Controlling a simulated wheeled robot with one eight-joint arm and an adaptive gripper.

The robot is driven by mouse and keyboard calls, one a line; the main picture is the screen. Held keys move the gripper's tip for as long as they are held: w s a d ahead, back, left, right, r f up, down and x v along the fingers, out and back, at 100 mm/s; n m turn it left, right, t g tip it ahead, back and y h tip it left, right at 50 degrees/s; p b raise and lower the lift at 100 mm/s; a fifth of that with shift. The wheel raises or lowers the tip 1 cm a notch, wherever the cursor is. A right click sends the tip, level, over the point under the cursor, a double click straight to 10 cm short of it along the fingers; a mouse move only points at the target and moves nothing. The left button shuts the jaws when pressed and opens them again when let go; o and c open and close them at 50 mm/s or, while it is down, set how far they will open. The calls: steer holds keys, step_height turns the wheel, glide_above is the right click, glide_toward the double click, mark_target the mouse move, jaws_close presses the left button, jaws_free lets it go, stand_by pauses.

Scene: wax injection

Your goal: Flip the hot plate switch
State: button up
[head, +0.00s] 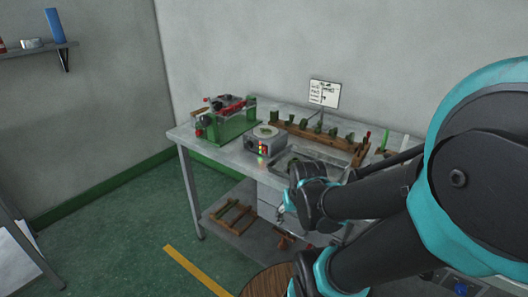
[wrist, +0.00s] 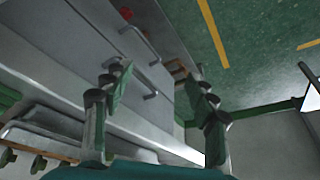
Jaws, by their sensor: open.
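The hot plate (head: 265,141) is a small grey box with a round top on the workbench in the head view. Small red, yellow and green spots show on its front. I cannot make out which part is the switch. My gripper (wrist: 158,76) is open and empty in the wrist view, its green and grey fingers spread before the bench's drawer fronts. In the head view it is mostly hidden by my own arm, in front of the bench and lower right of the hot plate. The hot plate is not visible in the wrist view.
A green press with red parts (head: 228,120) stands left of the hot plate. A metal tray (head: 282,165) lies to its right, before a wooden rack (head: 343,145) of green pieces. Drawers with handles (wrist: 150,95) are under the bench. Floor (head: 140,220) left of the bench is clear.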

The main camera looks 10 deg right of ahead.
steer(key=shift+c, duration=0.6)
jaws_close()
stand_by(0.8)
